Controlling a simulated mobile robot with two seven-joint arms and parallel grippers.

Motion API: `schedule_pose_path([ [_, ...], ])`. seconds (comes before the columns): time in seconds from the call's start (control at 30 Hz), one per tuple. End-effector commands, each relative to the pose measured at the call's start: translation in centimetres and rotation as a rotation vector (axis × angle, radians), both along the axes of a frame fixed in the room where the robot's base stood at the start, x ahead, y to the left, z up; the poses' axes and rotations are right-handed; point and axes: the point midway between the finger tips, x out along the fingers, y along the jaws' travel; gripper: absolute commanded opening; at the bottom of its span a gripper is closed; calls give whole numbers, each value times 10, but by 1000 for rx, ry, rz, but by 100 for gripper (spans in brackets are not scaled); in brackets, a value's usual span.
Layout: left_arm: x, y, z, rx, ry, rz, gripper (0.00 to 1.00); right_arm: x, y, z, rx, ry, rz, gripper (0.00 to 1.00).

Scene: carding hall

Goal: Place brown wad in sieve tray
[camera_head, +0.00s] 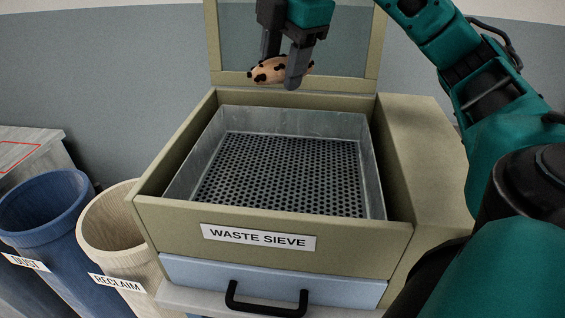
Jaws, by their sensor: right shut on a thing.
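The wad (267,70) is tan-brown with dark spots. My right gripper (282,68) is shut on it and holds it in the air above the back edge of the sieve tray. The sieve tray (375,185) is a grey metal box with a perforated floor, set in an olive housing labelled WASTE SIEVE. The tray's floor is empty. Part of the wad is hidden behind the gripper fingers. My left gripper is not in view.
A blue bin (40,225) and a cream bin labelled RECLAIM (110,230) stand to the left. A raised panel (345,45) stands behind the tray. A pale blue drawer (200,278) with a black handle (265,304) is below. My right arm covers the right side.

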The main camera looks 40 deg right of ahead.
Motion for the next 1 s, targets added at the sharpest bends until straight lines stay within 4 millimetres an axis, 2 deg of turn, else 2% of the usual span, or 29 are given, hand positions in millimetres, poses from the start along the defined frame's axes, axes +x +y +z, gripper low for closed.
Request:
schedule_pose_path([
  [0.43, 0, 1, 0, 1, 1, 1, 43, -1, 0, -54, 0, 5, 0, 21],
  [0.53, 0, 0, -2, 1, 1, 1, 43, -2, -2, -82, -4, 9, -2, 21],
  [0.6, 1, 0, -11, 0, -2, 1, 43, -2, -1, -104, -2, 7, -1, 21],
  [0.7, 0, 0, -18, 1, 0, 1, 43, -1, -1, -127, -1, 4, -2, 21],
  [0.8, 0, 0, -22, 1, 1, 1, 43, -2, -1, -141, -1, 3, 0, 21],
  [1.0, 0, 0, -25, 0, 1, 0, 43, -1, 0, -157, 0, 1, 0, 21],
])
